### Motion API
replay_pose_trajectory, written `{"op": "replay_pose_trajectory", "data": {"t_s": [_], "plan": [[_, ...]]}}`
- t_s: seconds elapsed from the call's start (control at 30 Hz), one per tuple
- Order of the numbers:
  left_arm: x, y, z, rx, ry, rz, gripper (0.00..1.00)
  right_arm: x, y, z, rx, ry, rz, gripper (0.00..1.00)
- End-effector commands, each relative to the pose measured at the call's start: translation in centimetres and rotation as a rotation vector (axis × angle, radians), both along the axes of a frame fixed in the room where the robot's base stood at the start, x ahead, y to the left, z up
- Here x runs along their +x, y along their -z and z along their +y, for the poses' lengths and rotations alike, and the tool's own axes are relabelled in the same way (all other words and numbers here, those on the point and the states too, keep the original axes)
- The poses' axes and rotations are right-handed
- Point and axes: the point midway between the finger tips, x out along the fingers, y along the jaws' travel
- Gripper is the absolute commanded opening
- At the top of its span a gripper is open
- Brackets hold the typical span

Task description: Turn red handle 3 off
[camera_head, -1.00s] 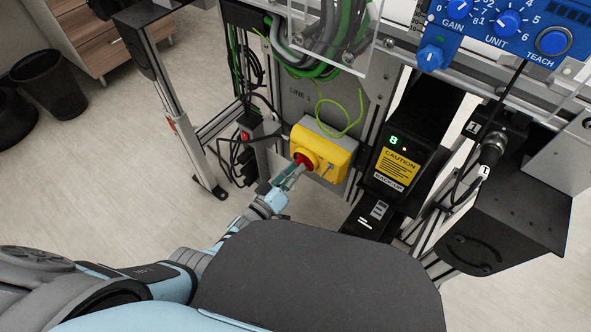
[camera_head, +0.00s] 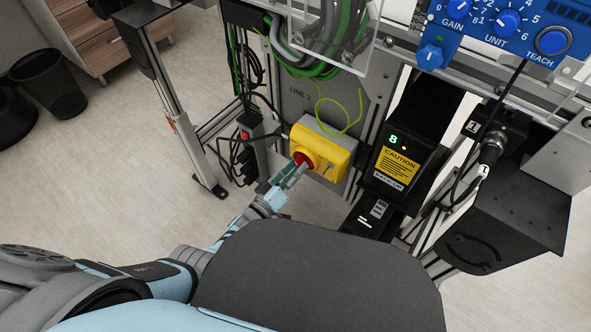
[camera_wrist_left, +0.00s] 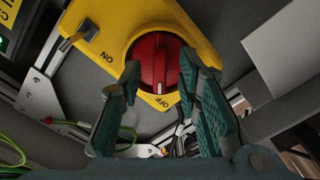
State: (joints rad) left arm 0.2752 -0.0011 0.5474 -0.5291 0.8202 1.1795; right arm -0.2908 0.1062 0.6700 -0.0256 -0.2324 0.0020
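The red handle (camera_head: 303,161) is a round knob on a yellow switch box (camera_head: 338,158) below the label "LINE 3". In the left wrist view the red handle (camera_wrist_left: 152,62) has a raised grip bar, and its white mark points toward the word OFF on the yellow plate (camera_wrist_left: 187,22). ON is printed to the left. My left gripper (camera_head: 294,174) is at the knob. In the left wrist view its two teal fingers (camera_wrist_left: 159,72) are apart, one on each side of the grip bar, with visible gaps. My right gripper is not in view.
A black caution-labelled unit (camera_head: 402,150) stands right of the box. Cables and a red-buttoned grey box (camera_head: 245,138) are to the left. A metal frame leg (camera_head: 187,140) stands farther left, with open floor beyond.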

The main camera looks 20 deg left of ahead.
Motion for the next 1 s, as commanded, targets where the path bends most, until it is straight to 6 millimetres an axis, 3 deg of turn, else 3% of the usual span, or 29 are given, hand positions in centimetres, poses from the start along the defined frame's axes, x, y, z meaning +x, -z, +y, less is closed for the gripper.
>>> {"op": "replay_pose_trajectory", "data": {"t_s": [0.17, 0.27, 0.5, 0.63, 1.0], "plan": [[-0.4, 0.0, 0.2, 0.002, -0.001, -0.001, 0.31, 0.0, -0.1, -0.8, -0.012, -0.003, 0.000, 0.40], [-1.6, 0.1, 0.7, 0.002, -0.001, -0.001, 0.31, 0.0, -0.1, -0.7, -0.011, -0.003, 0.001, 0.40], [-7.9, 0.1, 3.1, 0.003, 0.000, 0.002, 0.31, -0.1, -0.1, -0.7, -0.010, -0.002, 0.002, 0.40], [-10.2, 0.1, 4.1, 0.001, -0.001, 0.002, 0.31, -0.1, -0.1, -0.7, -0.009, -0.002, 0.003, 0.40], [-11.2, 0.0, 4.5, 0.000, 0.000, 0.000, 0.31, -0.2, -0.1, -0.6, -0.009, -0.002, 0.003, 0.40]]}}
